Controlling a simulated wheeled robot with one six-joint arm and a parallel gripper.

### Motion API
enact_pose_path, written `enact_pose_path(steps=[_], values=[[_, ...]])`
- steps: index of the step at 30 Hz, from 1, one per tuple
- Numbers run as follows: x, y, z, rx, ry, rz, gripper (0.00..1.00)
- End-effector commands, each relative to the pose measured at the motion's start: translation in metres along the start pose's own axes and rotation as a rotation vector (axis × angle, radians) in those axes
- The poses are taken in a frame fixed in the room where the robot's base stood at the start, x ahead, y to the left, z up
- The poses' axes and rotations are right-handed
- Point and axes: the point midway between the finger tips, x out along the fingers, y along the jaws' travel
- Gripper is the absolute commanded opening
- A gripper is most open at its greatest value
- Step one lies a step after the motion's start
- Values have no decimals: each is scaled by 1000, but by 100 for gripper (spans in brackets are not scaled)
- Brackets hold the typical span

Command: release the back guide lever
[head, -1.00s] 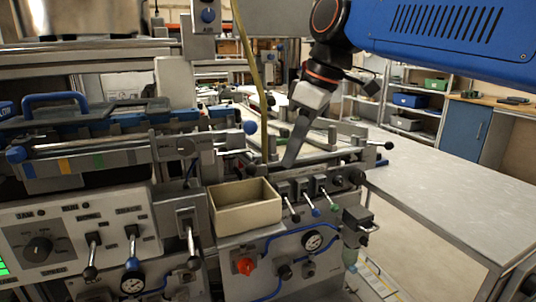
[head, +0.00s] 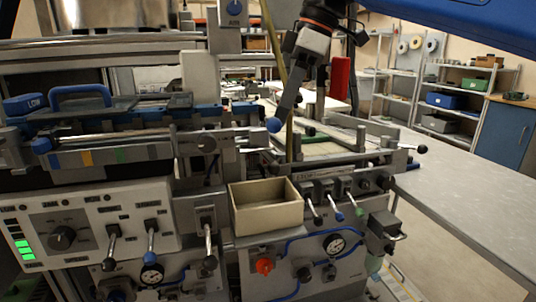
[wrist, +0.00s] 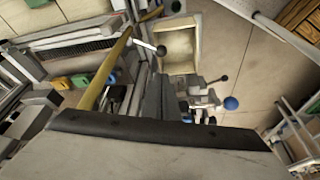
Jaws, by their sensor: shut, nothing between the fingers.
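My gripper (head: 284,118) is in the upper middle of the head view, shut and empty, its fingers pointing down. Its tips overlap the blue ball knob (head: 274,125) at the end of a metal bar; I cannot tell whether they touch. A black-knobbed lever (head: 421,149) sticks out at the right end of the guide rails. Three short levers, one with a blue knob (head: 340,216), stand below the rails. No readable label shows which is the back guide lever. In the wrist view, the dark fingers (wrist: 160,98) point toward the machine, near a blue-knobbed lever (wrist: 231,103).
An open beige bin (head: 266,222) sits in front of the rails. A yellow hose (head: 275,75) runs down close to my gripper. A control panel (head: 85,225) with levers is at left. A bare grey table (head: 475,205) lies at right.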

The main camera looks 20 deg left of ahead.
Motion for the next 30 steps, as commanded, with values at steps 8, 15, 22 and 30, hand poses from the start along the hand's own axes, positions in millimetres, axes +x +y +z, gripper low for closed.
enact_pose_path(steps=[8,15,22,30], values=[[18,-1,0,1,-1,-2,0],[58,-1,0,1,-1,-2,0],[88,0,0,1,0,-1,0],[100,0,0,2,0,1,0]])
